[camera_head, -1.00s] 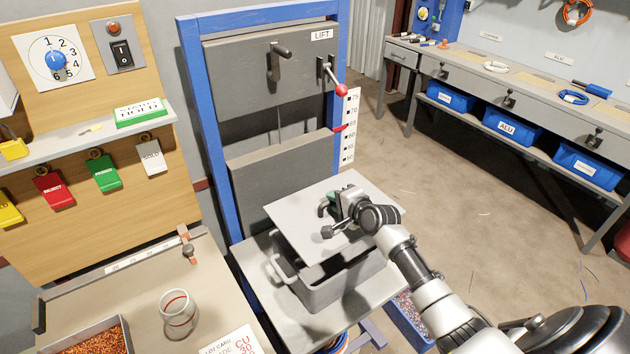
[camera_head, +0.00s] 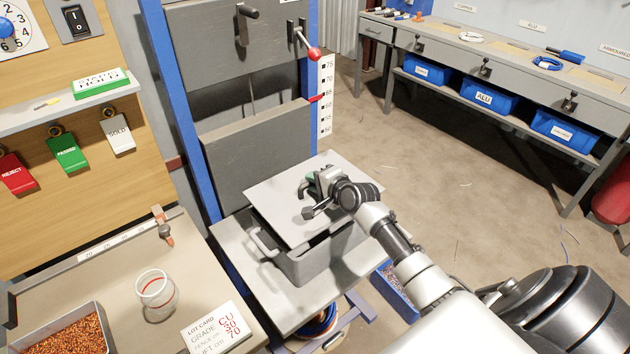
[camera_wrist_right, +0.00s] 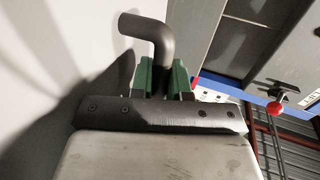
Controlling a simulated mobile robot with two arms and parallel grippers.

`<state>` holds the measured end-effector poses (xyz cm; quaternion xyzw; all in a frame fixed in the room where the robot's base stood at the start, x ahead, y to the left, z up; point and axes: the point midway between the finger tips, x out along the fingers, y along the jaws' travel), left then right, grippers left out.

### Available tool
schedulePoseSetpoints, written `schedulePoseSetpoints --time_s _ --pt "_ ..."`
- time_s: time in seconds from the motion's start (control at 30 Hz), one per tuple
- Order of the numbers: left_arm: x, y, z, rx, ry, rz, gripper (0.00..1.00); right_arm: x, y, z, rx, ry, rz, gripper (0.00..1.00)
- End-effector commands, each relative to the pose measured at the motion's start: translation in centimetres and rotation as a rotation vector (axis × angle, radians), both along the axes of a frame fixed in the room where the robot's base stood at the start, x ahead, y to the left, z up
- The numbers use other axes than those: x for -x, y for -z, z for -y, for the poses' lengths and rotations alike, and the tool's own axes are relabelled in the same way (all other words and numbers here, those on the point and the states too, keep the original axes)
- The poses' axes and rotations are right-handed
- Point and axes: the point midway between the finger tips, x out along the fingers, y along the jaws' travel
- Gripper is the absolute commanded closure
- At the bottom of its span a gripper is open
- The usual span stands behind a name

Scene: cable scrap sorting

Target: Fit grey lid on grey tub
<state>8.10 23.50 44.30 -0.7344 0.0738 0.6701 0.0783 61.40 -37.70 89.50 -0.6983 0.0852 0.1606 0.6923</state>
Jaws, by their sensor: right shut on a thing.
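The grey lid (camera_head: 275,202) is a flat square plate held over the grey tub (camera_head: 305,262), turned and slightly tilted relative to it. The tub stands on the lift's platform, with a side handle (camera_head: 262,243) showing at its left. A dark gap shows below part of the lid's front edge; whether the lid touches the rim elsewhere is hidden. My right gripper (camera_head: 312,198) is shut on the lid's handle. In the right wrist view, the dark bent handle (camera_wrist_right: 150,40) rises between green finger pads. My left gripper is not in view.
The lift's blue frame (camera_head: 180,100) and grey panel (camera_head: 250,150) stand close behind the tub. A bench with a glass jar (camera_head: 155,290), a lot card (camera_head: 218,325) and a tray of copper granules (camera_head: 65,335) lies left. Open floor is at right.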

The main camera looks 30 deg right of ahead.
Motion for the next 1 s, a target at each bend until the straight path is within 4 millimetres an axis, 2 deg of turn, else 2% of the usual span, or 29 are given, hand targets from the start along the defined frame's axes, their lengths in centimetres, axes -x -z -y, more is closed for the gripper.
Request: schedulePoseSetpoints --time_s 0.03,0.4,0.63,1.0 --pt "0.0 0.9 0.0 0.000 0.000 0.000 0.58 0.0 0.7 0.0 0.001 0.000 0.002 1.00" --pt "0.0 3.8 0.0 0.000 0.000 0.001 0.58 0.0 3.6 0.0 0.002 0.000 0.002 1.00" --pt "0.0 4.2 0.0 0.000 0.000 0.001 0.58 0.0 4.5 0.0 0.000 0.001 0.002 1.00" --pt "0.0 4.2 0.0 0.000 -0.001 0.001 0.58 0.0 4.6 0.0 0.001 0.000 0.002 1.00"
